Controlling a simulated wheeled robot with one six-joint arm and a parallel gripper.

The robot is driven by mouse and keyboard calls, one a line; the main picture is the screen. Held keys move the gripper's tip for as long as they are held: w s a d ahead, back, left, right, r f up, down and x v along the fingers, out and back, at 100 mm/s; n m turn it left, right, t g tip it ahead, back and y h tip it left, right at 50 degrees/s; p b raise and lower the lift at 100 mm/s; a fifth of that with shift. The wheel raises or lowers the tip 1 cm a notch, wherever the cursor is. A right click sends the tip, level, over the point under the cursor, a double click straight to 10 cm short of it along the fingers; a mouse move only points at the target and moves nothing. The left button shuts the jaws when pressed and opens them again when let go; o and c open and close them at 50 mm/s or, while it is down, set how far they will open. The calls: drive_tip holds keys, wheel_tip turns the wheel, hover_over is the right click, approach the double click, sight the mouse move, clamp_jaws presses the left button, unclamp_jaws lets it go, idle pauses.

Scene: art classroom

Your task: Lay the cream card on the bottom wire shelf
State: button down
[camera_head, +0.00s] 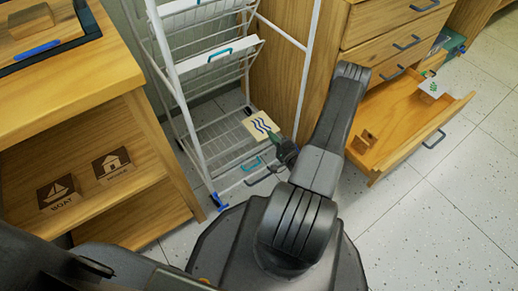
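The cream card (260,125) has dark blue wavy lines and is held at the tip of my gripper (275,138). My gripper seems shut on the card's near right edge, though its fingertips are small and partly hidden. The card is tilted in front of the white wire rack (173,65), over the right part of the bottom wire shelf (220,142) as seen from here. I cannot tell whether it touches the shelf. The bare white mesh shows to the left of the card. A teal handle (251,164) is at the shelf's front.
Upper wire shelves (222,48) hang tilted above. A wooden cabinet (155,165) with boat and house plaques stands left. Speckled floor is clear at lower right.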

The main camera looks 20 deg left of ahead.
wheel_tip(320, 180, down, 8)
drive_tip(key=b, duration=0.3)
drive_tip(key=shift+f, duration=0.2)
drive_tip(key=c, duration=1.7)
unclamp_jaws()
drive_tip(key=shift+r, duration=0.1)
